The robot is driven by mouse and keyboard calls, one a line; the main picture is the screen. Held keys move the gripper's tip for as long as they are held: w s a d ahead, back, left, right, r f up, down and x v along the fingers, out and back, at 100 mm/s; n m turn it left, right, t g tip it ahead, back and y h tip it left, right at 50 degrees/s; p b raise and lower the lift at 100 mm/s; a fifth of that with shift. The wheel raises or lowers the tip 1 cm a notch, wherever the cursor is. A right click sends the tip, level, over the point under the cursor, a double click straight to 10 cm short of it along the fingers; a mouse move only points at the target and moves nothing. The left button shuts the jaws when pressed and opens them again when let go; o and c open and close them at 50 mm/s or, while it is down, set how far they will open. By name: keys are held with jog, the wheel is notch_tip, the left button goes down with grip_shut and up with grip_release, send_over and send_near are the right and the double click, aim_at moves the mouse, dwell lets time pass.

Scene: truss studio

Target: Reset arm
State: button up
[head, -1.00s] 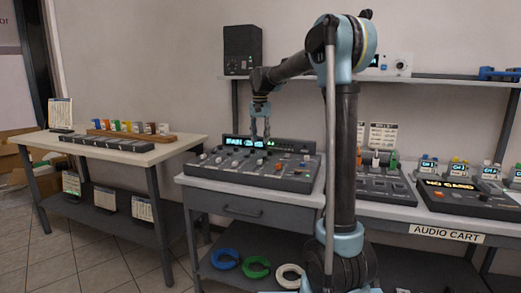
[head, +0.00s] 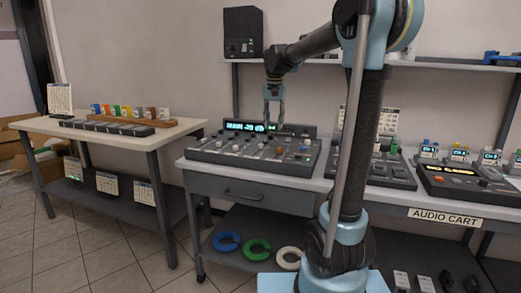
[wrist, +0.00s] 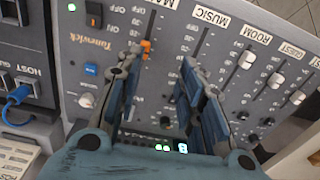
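My gripper (head: 274,122) hangs fingers down over the back of the grey mixer console (head: 235,150), near the right end of its lit display (head: 246,126). In the wrist view, the two fingers (wrist: 162,62) are spread apart with nothing held between them. The console face (wrist: 165,25) fills most of that view. An orange fader cap (wrist: 147,45) is close beside the left fingertip; whether they touch cannot be told. My arm reaches left from its column in the head view.
A shelf (head: 450,67) with a black speaker (head: 242,31) is behind the console. More consoles stand on the audio cart (head: 405,194) at right. A side table (head: 175,134) stands at left. Coiled cables (head: 257,248) lie on the lower shelf.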

jog(key=s+d+f+n, duration=0.1)
jog(key=s+d+f, duration=0.3)
jog(key=s, duration=0.4)
jog(key=s+d+f+n, duration=0.1)
jog(key=s+d+f, duration=0.2)
jog(key=s+d, duration=0.35)
jog(key=s+d+f+n+t, duration=0.1)
jog(key=s+d+f, duration=0.2)
jog(key=s+f, duration=1.3)
jog(key=shift+s+f+t, duration=0.4)
jog(key=shift+s, duration=0.75)
jog(key=shift+w+f, duration=0.2)
jog(key=shift+w, duration=0.2)
